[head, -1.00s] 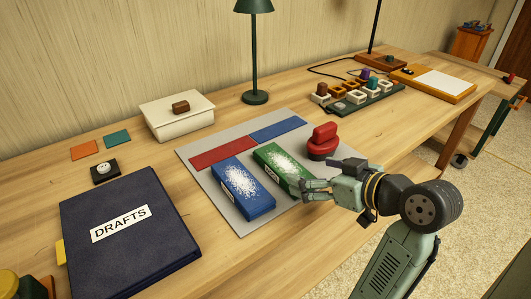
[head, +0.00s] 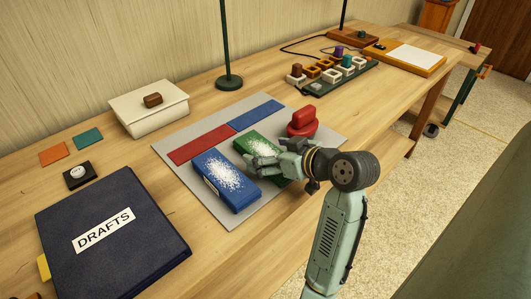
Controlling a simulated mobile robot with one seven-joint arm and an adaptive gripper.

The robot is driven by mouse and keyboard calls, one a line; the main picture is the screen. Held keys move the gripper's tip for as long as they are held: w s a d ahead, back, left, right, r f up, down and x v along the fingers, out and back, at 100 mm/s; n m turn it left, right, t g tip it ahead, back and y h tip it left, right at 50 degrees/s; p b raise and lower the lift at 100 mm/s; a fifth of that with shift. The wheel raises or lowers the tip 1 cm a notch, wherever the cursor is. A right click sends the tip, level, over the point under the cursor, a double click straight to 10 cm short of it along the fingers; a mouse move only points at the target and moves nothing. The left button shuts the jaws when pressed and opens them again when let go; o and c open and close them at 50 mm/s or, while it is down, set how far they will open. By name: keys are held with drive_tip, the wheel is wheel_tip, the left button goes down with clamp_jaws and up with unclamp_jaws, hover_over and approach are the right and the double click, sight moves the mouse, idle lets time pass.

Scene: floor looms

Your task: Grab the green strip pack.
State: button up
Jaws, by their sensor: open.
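The green strip pack (head: 252,143) has a white speckled patch and lies on the grey mat (head: 325,126), right of the blue pack (head: 225,183). My gripper (head: 258,163) is open at the green pack's near part, in front of or over it. The gripper and wrist hide the pack's near right part. I cannot tell whether the fingers touch the pack or straddle it.
A red stamp-like object (head: 303,122) stands just behind my wrist. Red (head: 198,144) and blue (head: 256,115) strips lie along the mat's back. A dark DRAFTS binder (head: 150,250) lies at the left. A cream box (head: 150,107) stands behind.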

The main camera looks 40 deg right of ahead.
drive_tip(key=shift+w+f, duration=0.3)
drive_tip(key=shift+w, duration=0.3)
drive_tip(key=shift+c, duration=0.5)
drive_tip(key=c, duration=1.3)
drive_tip(key=shift+r, duration=0.1)
